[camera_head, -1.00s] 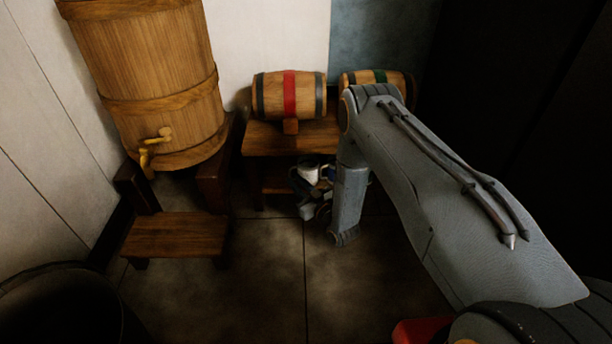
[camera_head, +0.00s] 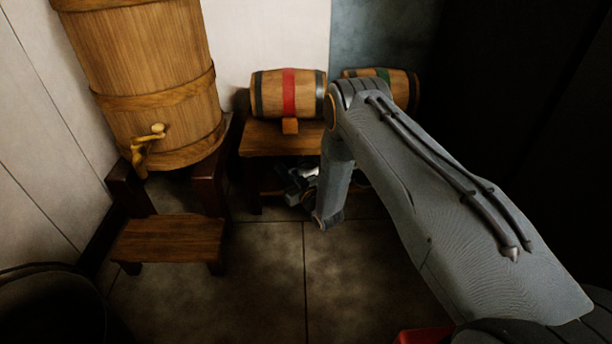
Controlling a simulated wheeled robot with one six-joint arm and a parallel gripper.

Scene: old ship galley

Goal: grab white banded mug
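My gripper (camera_head: 297,185) is low beside the small wooden stand, at the level of its lower shelf. It is small, dark and partly hidden by my own arm, so I cannot tell whether its fingers are open or shut. A small white patch (camera_head: 312,171) shows right at the gripper, under the stand's top. It may be part of the white banded mug, but no band or handle can be made out. I cannot tell whether the gripper touches it.
The wooden stand (camera_head: 262,139) carries a red-banded keg (camera_head: 270,92); a green-banded keg (camera_head: 400,82) stands to its right. A large barrel with a tap (camera_head: 150,60) and a low step (camera_head: 170,240) are at left. The tiled floor (camera_head: 265,280) in front is clear.

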